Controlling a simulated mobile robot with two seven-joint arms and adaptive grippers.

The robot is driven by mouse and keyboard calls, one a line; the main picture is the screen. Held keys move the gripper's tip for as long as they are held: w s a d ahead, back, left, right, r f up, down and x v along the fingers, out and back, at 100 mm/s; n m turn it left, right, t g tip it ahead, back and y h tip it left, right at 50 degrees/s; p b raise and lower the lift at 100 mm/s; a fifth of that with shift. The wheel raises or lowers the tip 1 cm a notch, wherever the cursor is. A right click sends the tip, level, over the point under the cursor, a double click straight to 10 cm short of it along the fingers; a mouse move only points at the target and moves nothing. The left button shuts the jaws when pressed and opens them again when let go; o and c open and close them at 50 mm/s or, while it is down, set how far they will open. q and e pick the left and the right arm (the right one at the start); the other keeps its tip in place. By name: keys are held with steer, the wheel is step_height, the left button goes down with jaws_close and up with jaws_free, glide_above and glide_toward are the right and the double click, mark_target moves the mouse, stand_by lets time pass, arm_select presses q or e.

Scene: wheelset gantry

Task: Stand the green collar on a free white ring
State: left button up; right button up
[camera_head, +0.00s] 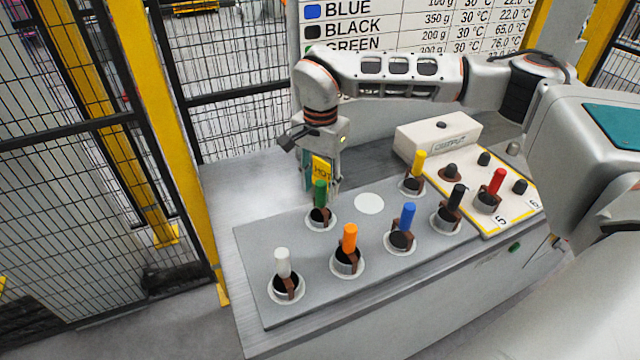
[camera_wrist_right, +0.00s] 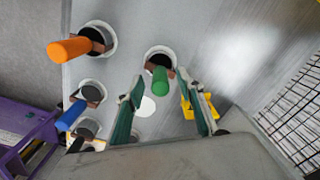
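The green collar (camera_head: 320,194) is a dark cup with a brown strip and an upright green handle, standing on a white ring at the back left of the grey board (camera_head: 262,245). Its green handle (camera_wrist_right: 160,82) also shows in the right wrist view. A free white ring (camera_head: 369,204) lies to its right; in the wrist view this ring (camera_wrist_right: 146,106) shows between the fingers. My right gripper (camera_head: 322,188) is open, pointing down, its fingers on either side of the green handle's upper end with gaps visible in the wrist view. My left gripper is not in view.
White (camera_head: 283,263), orange (camera_head: 350,239), blue (camera_head: 407,216), black (camera_head: 456,197) and yellow (camera_head: 419,164) collars stand on rings around it. A red collar (camera_head: 497,182) stands on a numbered panel. A yellow HOT plate (camera_head: 321,166) is at my right gripper. A white box (camera_head: 437,140) stands behind.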

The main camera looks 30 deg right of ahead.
step_height(320, 180, up, 12)
stand_by(0.6)
stand_by(0.7)
